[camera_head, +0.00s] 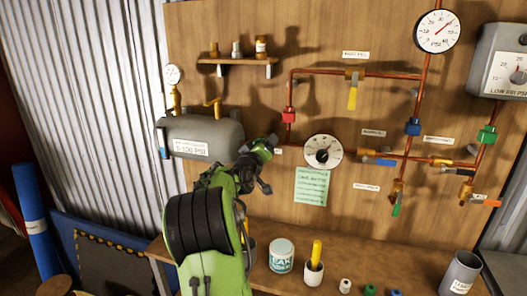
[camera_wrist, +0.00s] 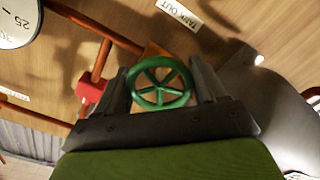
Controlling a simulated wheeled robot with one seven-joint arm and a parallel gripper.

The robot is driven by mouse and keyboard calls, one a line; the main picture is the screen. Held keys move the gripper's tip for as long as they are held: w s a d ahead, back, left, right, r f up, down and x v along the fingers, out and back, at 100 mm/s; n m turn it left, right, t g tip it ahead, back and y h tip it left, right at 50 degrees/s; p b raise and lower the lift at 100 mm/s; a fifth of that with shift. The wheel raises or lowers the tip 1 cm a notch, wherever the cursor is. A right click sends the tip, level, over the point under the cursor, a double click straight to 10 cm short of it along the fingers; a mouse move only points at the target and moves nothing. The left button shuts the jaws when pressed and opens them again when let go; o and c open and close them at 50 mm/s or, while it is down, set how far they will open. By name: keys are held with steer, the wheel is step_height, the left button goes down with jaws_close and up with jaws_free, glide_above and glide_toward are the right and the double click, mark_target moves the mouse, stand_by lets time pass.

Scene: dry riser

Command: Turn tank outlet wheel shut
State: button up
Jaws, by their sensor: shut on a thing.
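The tank outlet wheel (camera_wrist: 161,84) is a small green spoked handwheel in the middle of the wrist view, in front of an orange-brown fitting. My gripper (camera_wrist: 163,76) has one dark finger on each side of the wheel and is shut on its rim. A "TANK OUT" label (camera_wrist: 180,14) is on the board above it. In the head view my gripper (camera_head: 266,146) is at the right end of the grey tank (camera_head: 222,130), and the wheel is hidden there by my arm and gripper.
A red valve block (camera_head: 288,115) on the copper pipe is close by; it also shows in the wrist view (camera_wrist: 90,92). Cups and a tub (camera_head: 281,255) stand on the bench below. Several coloured valves are farther right.

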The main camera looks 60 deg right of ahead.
stand_by(0.3)
steer(key=o, duration=1)
steer(key=shift+a, duration=0.1)
steer(key=a, duration=0.5)
steer(key=s+a+b, duration=0.1)
steer(key=a, duration=0.4)
steer(key=s+a+b, duration=0.1)
steer(key=a, duration=0.4)
steer(key=shift+s+a, duration=0.2)
